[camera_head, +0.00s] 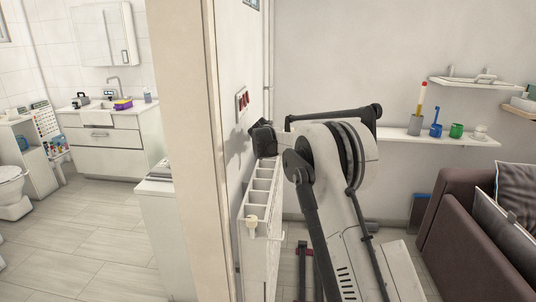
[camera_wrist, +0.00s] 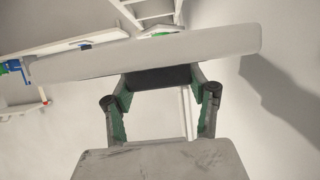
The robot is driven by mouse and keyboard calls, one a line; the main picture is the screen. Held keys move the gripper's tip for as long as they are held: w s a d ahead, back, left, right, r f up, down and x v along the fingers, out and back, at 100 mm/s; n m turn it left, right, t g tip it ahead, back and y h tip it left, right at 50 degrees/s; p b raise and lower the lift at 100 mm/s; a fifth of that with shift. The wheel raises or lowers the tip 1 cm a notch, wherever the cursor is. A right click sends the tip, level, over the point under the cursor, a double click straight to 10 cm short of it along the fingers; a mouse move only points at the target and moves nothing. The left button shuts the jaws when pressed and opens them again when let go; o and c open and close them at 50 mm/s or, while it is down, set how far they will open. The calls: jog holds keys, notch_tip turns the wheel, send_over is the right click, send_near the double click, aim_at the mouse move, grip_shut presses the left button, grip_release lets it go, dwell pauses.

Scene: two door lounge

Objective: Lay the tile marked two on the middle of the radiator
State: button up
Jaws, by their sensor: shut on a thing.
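The radiator (camera_head: 256,240) is white, with a slotted top, and stands against the wall beside the door frame. My gripper (camera_head: 263,138) shows dark and small above the far end of the radiator, close to the wall. In the wrist view my gripper (camera_wrist: 160,82) has its two green-and-black fingers shut on a dark block, which I take to be the tile (camera_wrist: 158,78). No mark on it can be seen. A long pale slab (camera_wrist: 145,55) lies just beyond the fingertips; I cannot tell for sure what it is.
A red-and-white switch panel (camera_head: 242,99) is on the wall above the radiator. A wall shelf (camera_head: 440,137) with cups is at the right, above a brown sofa (camera_head: 455,225). The door frame (camera_head: 190,150) stands left of the radiator. A bathroom sink cabinet (camera_head: 110,140) is beyond it.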

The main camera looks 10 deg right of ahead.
notch_tip(320, 180, down, 6)
jog(key=shift+f, duration=0.25)
jog(key=shift+f, duration=0.15)
jog(key=o, duration=1.2)
jog(key=shift+c, duration=0.2)
jog(key=v, duration=1.2)
